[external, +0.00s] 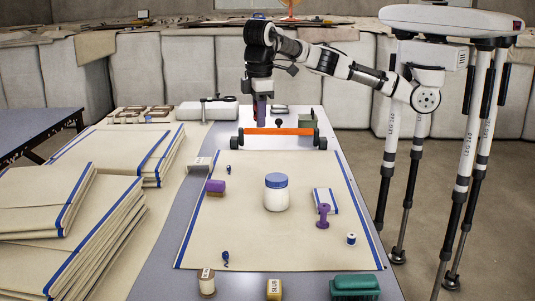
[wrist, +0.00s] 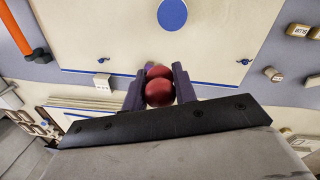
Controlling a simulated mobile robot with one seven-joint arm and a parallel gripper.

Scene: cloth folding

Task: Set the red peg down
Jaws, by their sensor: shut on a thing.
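My gripper (external: 260,112) hangs above the far end of the table, with its fingers pointing down. In the wrist view its two dark purple fingers (wrist: 159,84) are shut on the red peg (wrist: 159,93). The peg shows there as two rounded, glossy red parts between the fingers. In the external view the peg is too small and covered to make out clearly. I cannot tell whether its lower end touches anything.
A cream cloth (external: 240,235) with blue edges covers the table's middle. An orange bar (external: 278,131) lies near my gripper. Folded cloth stacks (external: 60,240) are at left.

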